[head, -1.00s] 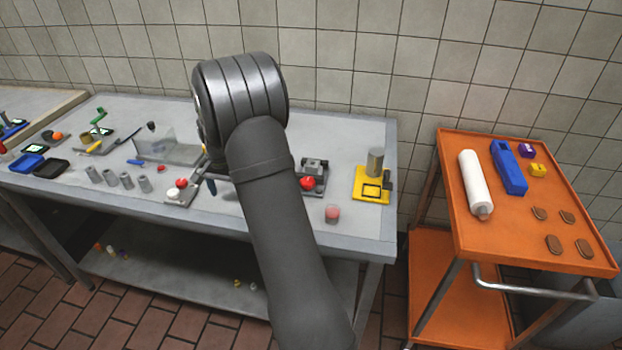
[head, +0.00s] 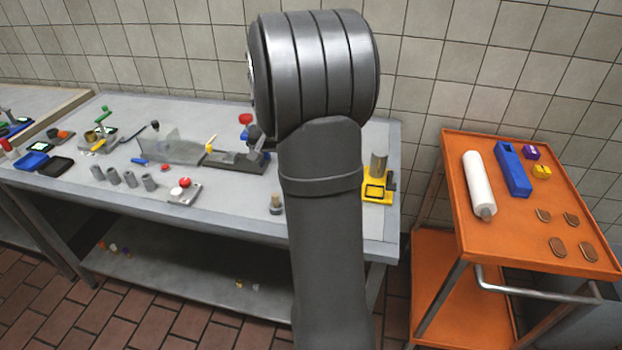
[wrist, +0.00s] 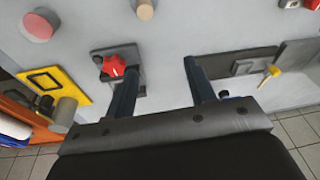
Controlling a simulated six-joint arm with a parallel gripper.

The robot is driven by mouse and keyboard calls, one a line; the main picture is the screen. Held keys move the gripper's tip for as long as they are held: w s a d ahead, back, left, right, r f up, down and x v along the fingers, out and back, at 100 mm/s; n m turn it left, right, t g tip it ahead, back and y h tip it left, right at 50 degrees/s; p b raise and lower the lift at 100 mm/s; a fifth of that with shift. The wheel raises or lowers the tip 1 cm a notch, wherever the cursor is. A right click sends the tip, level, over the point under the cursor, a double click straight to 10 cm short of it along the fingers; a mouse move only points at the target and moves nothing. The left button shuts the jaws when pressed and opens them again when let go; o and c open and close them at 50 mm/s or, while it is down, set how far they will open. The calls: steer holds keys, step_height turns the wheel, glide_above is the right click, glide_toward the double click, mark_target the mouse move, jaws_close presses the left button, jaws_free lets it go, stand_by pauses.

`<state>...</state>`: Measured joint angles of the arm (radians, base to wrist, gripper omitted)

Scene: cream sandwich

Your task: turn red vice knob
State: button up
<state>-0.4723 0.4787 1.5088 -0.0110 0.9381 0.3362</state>
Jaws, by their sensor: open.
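The red vice knob (wrist: 114,66) shows in the wrist view as a lobed knob on a small grey vice (wrist: 121,55) at upper left of centre. My gripper (wrist: 160,68) is open and empty, its two dark fingers well apart. I cannot tell the height of the fingers above the bench.
A yellow fixture (head: 377,190) with a grey cylinder (wrist: 65,112) stands near the vice. A pink-red round piece (wrist: 38,26) and a wooden-topped peg (head: 276,204) are nearby. A long dark fixture (head: 236,161) lies left of my arm. The orange cart (head: 475,235) stands at right.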

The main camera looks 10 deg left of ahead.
steer(key=d+r+n+t, duration=0.1)
steer(key=d+r+t, duration=0.1)
steer(key=d+r, duration=0.65)
steer(key=x, duration=0.6)
steer(key=d+x, duration=0.1)
steer(key=x, duration=0.5)
steer(key=s+x, duration=0.1)
steer(key=x, duration=0.5)
steer(key=shift+d+f, duration=0.35)
steer(key=shift+f, duration=0.25)
steer(key=shift+c, duration=0.4)
steer(key=c, duration=0.6)
